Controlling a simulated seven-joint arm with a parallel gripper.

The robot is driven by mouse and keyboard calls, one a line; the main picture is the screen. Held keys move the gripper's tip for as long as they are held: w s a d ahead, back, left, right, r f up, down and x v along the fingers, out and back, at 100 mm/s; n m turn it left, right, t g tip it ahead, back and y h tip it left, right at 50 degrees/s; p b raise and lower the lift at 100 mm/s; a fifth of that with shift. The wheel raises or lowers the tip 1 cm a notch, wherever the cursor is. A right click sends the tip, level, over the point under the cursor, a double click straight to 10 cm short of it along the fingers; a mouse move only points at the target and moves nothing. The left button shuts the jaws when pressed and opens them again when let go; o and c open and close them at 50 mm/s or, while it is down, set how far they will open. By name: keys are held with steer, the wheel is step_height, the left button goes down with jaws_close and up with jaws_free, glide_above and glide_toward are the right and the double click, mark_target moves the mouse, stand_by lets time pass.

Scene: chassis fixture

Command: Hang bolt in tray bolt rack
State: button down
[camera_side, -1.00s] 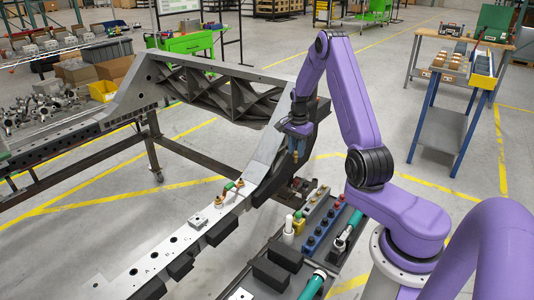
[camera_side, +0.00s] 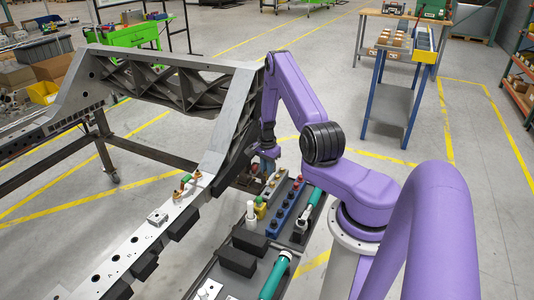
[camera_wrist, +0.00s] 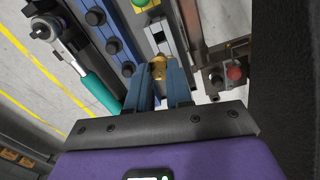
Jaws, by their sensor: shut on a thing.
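In the wrist view, my gripper (camera_wrist: 160,88) has its two blue fingers shut on a small brass-coloured bolt (camera_wrist: 158,65). The bolt shows at the fingertips, partly hidden between them. It appears over or close to the end of a narrow grey slotted rack (camera_wrist: 156,36); I cannot tell whether they touch. In the side view, my gripper (camera_side: 267,164) is low at the far end of the tray (camera_side: 218,272), and the bolt is not clear there. The grey rack (camera_side: 272,187) stands in the tray next to a blue strip with black knobs (camera_side: 287,208).
A teal-handled ratchet (camera_wrist: 75,65) lies beyond the blue strip. A red knob (camera_wrist: 234,73) on a dark fixture is right of the fingers. The big grey chassis beam (camera_side: 228,120) rises left of my gripper. Black blocks (camera_side: 237,261) sit in the tray's near part.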

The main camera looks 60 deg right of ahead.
steer(key=shift+f, duration=3.4)
steer(key=shift+f, duration=1.65)
steer(key=shift+f, duration=0.1)
steer(key=c, duration=1)
jaws_free()
steer(key=shift+o, duration=0.2)
steer(key=shift+r, duration=4.55)
